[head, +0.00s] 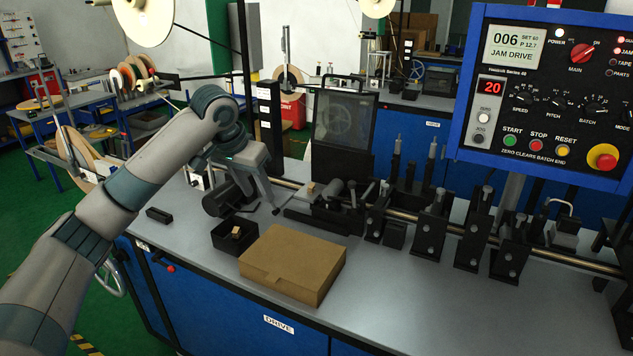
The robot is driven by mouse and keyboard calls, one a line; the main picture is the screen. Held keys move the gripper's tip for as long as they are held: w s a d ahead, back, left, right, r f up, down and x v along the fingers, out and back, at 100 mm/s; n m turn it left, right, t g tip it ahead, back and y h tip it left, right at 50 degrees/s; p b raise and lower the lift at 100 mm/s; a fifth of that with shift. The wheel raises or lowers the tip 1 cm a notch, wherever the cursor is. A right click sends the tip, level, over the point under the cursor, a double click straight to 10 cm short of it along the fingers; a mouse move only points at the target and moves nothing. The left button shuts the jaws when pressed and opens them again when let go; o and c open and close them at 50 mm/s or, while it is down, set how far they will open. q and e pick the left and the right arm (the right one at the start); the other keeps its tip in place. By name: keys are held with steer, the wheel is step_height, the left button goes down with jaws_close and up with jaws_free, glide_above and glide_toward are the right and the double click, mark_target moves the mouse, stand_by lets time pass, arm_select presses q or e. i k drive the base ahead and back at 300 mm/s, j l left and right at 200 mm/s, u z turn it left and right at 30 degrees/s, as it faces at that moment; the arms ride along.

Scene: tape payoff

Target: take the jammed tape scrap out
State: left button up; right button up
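My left arm comes in from the left, and my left gripper (268,194) points down beside the drive rollers on the bench. Its fingers are small and seen from the side, so I cannot tell whether they are open or shut. A small tan piece (311,188), possibly the tape scrap, shows at the left end of the drive rollers (338,190), to the right of my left gripper and apart from it. Another small tan piece (236,232) lies in a black open bin (222,242). My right gripper is not in view.
A closed cardboard box (293,262) sits on the grey bench (420,305), right of the bin. A raised clear guard (343,122) stands behind the rollers. Black roller stands (475,235) line the shaft to the right. The control panel (545,95) reads "JAM DRIVE". The front right bench is clear.

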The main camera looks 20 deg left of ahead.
mark_target(311, 189)
steer(key=i, duration=0.9)
